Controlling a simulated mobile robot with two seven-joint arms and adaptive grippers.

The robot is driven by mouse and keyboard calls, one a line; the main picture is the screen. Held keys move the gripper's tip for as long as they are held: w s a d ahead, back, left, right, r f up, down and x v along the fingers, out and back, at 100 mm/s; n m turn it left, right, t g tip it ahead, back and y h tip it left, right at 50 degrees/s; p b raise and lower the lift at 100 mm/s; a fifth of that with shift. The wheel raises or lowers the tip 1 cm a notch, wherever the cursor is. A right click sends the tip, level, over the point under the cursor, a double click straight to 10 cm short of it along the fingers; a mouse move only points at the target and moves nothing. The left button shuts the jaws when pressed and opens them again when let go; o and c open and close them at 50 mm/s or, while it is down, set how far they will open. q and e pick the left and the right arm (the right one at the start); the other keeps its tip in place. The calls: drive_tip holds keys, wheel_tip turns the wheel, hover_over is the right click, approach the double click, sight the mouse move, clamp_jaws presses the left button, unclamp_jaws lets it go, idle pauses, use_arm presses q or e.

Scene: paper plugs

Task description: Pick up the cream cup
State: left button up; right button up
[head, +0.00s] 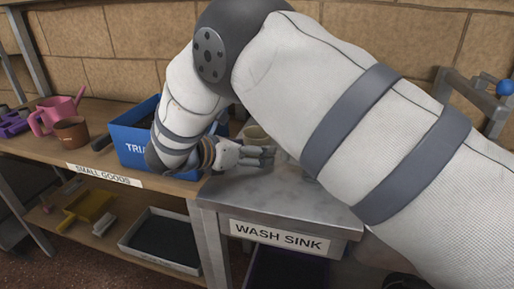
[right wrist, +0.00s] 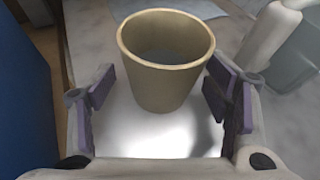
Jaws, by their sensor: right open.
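The cream cup (right wrist: 163,85) stands upright on the metal sink top and fills the middle of the right wrist view. In the head view only part of the cup (head: 255,134) shows behind my right gripper (head: 268,157). My right gripper is open, and in the right wrist view its two purple-padded fingers (right wrist: 165,98) are to the left and right of the cup. Gaps show between the pads and the cup's wall. My left gripper is not in view.
A blue bin (head: 131,143) stands left of the gripper on the wooden shelf. A pink watering can (head: 56,115) and a brown pot (head: 72,132) are farther left. In the right wrist view a white object (right wrist: 268,35) and a grey-green container (right wrist: 297,58) stand right of the cup.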

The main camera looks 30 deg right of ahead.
drive_tip(key=shift+w+d, duration=0.1)
drive_tip(key=shift+d, duration=0.25)
drive_tip(key=c, duration=1.3)
drive_tip(key=shift+o, duration=0.2)
